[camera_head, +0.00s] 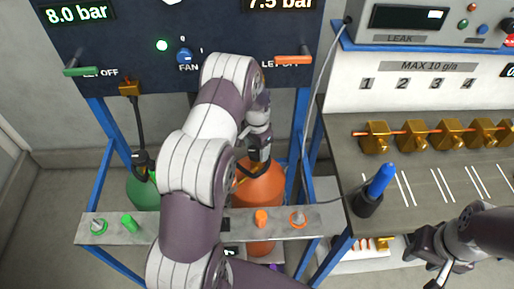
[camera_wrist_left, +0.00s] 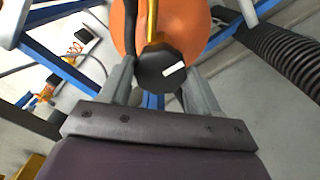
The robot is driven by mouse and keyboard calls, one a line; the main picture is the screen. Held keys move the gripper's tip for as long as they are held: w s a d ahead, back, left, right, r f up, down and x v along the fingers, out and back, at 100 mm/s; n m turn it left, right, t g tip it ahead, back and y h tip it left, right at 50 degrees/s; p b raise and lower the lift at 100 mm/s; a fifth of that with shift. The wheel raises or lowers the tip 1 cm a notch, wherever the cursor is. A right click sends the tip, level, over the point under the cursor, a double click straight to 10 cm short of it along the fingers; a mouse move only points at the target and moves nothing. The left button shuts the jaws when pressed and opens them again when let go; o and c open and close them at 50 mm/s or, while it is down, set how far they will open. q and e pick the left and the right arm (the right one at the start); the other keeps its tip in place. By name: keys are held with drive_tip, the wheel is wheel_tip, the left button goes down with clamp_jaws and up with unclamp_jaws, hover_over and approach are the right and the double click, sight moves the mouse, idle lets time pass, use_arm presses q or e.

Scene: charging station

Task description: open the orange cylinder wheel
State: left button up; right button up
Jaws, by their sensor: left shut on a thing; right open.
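The orange cylinder (camera_head: 262,190) stands upright in the blue frame, partly hidden behind my left arm. In the left wrist view the cylinder (camera_wrist_left: 190,25) fills the top middle. Its dark wheel (camera_wrist_left: 162,70), with a white mark, sits between the fingers of my left gripper (camera_wrist_left: 163,88), which are shut on it. In the head view my left gripper (camera_head: 257,152) is at the cylinder's top, and the wheel is mostly hidden there. My right gripper (camera_head: 440,262) is open and empty at the lower right, away from the cylinder, over the front of the bench.
A green cylinder (camera_head: 142,192) stands to the left. A grey bar (camera_head: 330,222) with green and orange fittings crosses in front. A panel with an orange lever (camera_head: 293,60) and green lever (camera_head: 82,70) is above. A blue-handled tool (camera_head: 380,180) stands on the right bench.

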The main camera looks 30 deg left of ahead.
sight(257, 151)
use_arm(q)
drive_tip(key=shift+n, duration=0.8)
drive_tip(key=o, duration=1.1)
drive_tip(key=shift+c, duration=0.2)
drive_tip(key=shift+r, duration=0.1)
wheel_tip(257, 151, up, 13)
drive_tip(key=b, duration=0.1)
drive_tip(key=shift+f, duration=0.2)
